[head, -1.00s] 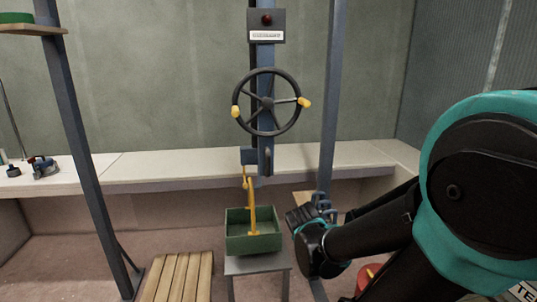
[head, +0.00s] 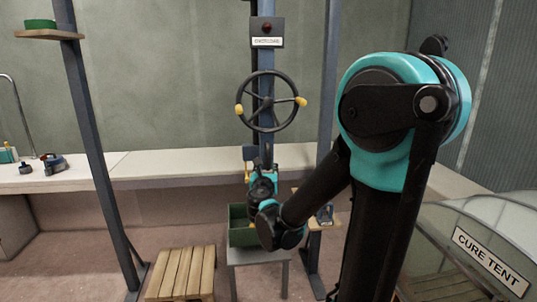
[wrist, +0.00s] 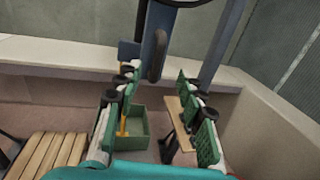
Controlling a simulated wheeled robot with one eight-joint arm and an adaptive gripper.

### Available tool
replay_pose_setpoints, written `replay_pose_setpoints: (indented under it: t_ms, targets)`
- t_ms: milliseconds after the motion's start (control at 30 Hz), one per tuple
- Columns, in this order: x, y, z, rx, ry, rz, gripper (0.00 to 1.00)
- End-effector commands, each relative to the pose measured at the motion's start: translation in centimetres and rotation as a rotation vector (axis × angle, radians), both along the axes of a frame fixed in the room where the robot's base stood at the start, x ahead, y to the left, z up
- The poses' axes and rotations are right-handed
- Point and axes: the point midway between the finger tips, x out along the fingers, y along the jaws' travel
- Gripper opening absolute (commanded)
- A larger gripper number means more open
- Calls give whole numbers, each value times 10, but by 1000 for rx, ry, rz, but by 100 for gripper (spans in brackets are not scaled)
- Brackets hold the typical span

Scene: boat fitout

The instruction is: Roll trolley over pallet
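A wooden slatted pallet (head: 182,272) lies on the floor at lower left, also at left in the wrist view (wrist: 48,153). A green open box (head: 240,232) with a yellow upright handle rests on a grey stand (head: 258,257) right of the pallet. Above it a blue post carries a black handwheel (head: 270,72) with yellow knobs. No part is clearly identifiable as the trolley. My gripper (head: 262,184) is in front of the box and post, partly covering them. In the wrist view its green-padded fingers (wrist: 158,112) are wide apart with nothing between the pads.
A dark box with a red button (head: 266,34) tops the post. Slanted blue uprights (head: 92,135) stand either side. A pale bench (head: 170,166) runs along the back wall. The cure tent (head: 485,250) fills the lower right.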

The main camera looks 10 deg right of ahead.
Motion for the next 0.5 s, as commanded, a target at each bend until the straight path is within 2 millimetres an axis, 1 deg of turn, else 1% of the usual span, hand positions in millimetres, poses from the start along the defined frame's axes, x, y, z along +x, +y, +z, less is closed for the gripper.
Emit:
replay_pose_setpoints:
  t_ms: [33, 100, 500]
  targets:
    - [10, -3, 0, 1, 0, -4, 39]
    - [24, -6, 0, 2, 0, -4, 39]
    - [101, -21, 0, 4, 0, -4, 39]
